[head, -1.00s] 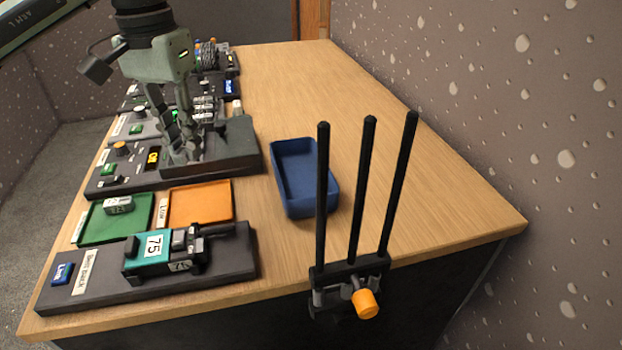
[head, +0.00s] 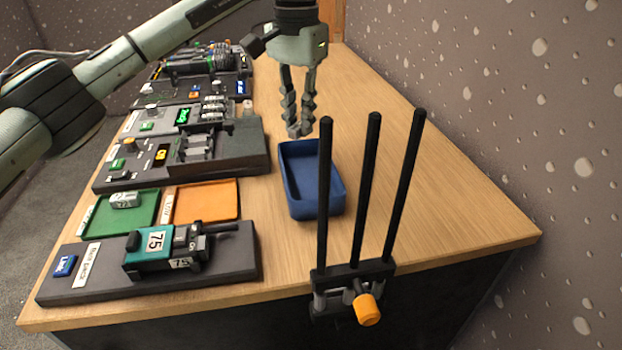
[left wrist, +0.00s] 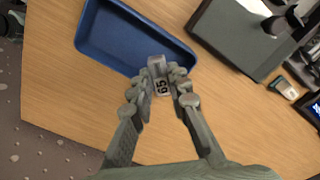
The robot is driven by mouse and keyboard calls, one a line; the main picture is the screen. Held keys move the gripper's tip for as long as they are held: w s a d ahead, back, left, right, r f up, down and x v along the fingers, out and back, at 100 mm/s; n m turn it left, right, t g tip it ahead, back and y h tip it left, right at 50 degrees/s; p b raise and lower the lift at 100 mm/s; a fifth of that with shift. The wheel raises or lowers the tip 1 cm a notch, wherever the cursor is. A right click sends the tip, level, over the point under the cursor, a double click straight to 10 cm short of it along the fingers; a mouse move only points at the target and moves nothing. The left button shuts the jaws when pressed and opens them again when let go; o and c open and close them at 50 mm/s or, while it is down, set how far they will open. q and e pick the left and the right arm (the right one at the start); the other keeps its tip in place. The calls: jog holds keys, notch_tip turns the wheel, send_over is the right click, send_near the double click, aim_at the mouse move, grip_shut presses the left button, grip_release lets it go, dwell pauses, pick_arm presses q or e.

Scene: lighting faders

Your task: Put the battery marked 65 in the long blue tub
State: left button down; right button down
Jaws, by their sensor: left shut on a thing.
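My left gripper (head: 294,132) is shut on the battery marked 65. In the left wrist view the battery (left wrist: 161,78) shows as a small grey block with a dark 65 label between the fingertips (left wrist: 164,88). In the head view the battery is hard to make out at the fingertips. The long blue tub (head: 303,213) stands on the table, and the gripper is above its far end. In the left wrist view the battery overlaps the near rim of the tub (left wrist: 110,55). The visible tub floor is empty. My right gripper is not in view.
A clamp with three black upright rods (head: 359,190) stands at the table's near edge, beside the tub. Left are a green tray (head: 140,215) with a battery, an orange tray (head: 205,203), a panel with a teal block marked 75 (head: 148,246), and several devices. The right tabletop is clear.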

pick_arm(q)
send_over(312, 194)
jog(key=f, duration=0.3)
jog(key=shift+w+a+f, duration=0.1)
jog(key=shift+w+f, duration=0.1)
jog(key=shift+f, duration=0.15)
jog(key=shift+s+f, duration=0.15)
notch_tip(312, 194, down, 3)
jog(key=shift+s+f+p, duration=0.1)
jog(key=shift+p, duration=0.3)
jog(key=shift+f, duration=0.35)
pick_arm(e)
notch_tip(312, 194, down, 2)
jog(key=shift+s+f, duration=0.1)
pick_arm(q)
jog(key=shift+f, duration=0.15)
jog(key=shift+f, duration=0.1)
jog(key=c, duration=1.5)
grip_release()
jog(key=shift+o, duration=0.2)
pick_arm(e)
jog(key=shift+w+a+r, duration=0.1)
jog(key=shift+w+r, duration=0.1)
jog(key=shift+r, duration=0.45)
